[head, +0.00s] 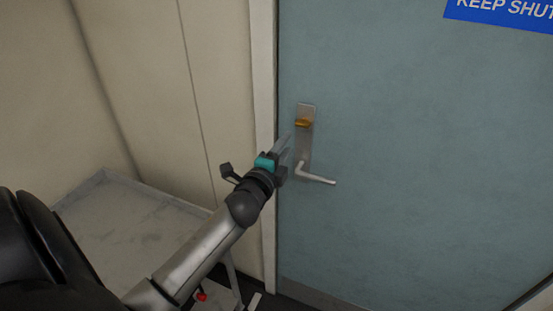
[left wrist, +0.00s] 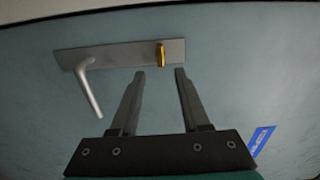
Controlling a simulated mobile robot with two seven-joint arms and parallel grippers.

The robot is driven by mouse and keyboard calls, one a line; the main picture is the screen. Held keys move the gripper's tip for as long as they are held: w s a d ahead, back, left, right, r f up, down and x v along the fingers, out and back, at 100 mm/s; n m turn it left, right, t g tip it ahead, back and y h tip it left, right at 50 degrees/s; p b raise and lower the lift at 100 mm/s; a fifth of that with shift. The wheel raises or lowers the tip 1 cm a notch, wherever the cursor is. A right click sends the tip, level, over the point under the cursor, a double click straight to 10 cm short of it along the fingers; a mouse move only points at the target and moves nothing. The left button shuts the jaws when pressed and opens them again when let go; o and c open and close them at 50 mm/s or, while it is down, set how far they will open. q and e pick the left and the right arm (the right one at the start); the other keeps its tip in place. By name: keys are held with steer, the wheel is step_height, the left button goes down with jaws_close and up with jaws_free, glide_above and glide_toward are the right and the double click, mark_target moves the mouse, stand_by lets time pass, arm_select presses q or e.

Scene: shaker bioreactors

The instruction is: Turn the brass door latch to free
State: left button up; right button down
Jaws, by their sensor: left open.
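The brass door latch (head: 302,122) is a small gold thumb-turn near the top of a grey metal plate (head: 306,148) on the blue-green door. In the head view it lies roughly level. My left gripper (head: 284,143) is just left of and below the latch, in front of the plate's edge. In the left wrist view the latch (left wrist: 160,54) shows just beyond the gap between the two fingertips of my left gripper (left wrist: 160,72), which are apart with nothing between them. Contact with the latch does not show. My right gripper is not in view.
A silver lever handle (head: 318,179) sticks out to the right below the latch on the same plate. A white door frame (head: 264,90) runs along the left. A grey tray-topped table (head: 130,225) stands at lower left. A blue sign (head: 500,10) is at upper right.

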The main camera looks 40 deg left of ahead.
arm_select(q)
steer(key=shift+v, duration=2.5)
steer(key=shift+f, duration=0.1)
steer(key=s+d+f+n+g+h+b, duration=0.1)
steer(key=s+d+f+n+g+b, duration=0.2)
steer(key=f, duration=1.1)
steer(key=s+f+n+g+h+b, duration=0.15)
steer(key=s+f, duration=0.35)
steer(key=f, duration=0.8)
steer(key=s+d+f+n+g+b, duration=0.2)
steer(key=s+f+g+b, duration=0.15)
steer(key=f, duration=1.05)
steer(key=s+d+f+n+g+h+b, duration=0.1)
steer(key=s+d+f+n+g+b, duration=0.2)
steer(key=s+f, duration=0.9)
steer(key=s+d+f+n+g+h+b, duration=0.1)
steer(key=s+d+f+n+g+b, duration=0.2)
steer(key=s+f, duration=0.9)
steer(key=s+d+g, duration=0.2)
steer(key=s+d, duration=0.1)
steer(key=s, duration=0.2)
steer(key=shift+s+d+b, duration=0.25)
steer(key=shift+s+b, duration=0.1)
steer(key=shift+w, duration=0.1)
